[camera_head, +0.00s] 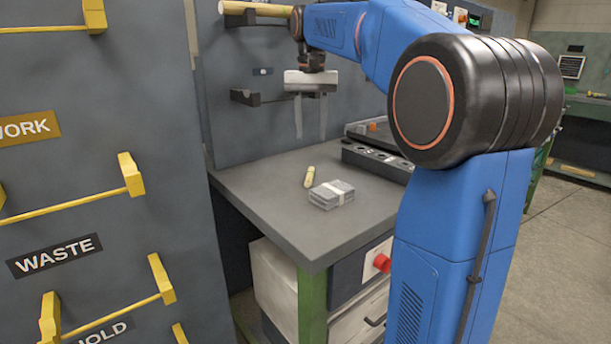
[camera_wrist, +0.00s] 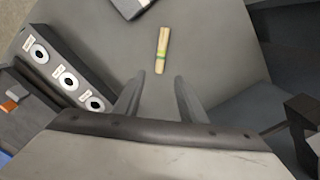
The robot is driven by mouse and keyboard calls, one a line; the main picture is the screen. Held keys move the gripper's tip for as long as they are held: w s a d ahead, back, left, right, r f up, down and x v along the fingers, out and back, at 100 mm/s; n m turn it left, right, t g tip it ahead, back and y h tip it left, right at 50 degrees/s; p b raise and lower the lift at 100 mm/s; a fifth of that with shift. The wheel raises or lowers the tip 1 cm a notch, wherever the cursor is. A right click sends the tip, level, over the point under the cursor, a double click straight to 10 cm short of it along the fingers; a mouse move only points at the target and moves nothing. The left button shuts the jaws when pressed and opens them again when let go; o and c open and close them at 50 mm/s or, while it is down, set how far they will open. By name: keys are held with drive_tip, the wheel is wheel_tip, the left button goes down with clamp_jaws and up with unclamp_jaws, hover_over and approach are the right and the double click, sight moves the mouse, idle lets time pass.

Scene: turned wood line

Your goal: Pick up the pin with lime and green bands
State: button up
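The pin (camera_head: 309,177) is a short pale wooden stick lying on the grey bench top (camera_head: 260,200).
A dark block with round sockets (camera_head: 376,160) stands at the bench's back right. Dark bracket hooks (camera_head: 245,97) stick out from the back panel. A rack with yellow rails (camera_head: 70,208) stands at left.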

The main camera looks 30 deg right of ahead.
sight(311, 170)
wheel_tip(311, 170, down, 10)
drive_tip(key=shift+a+f, duration=0.1)
drive_tip(key=shift+f, duration=0.1)
idle(0.4)
drive_tip(key=shift+s, duration=0.1)
clamp_jaws()
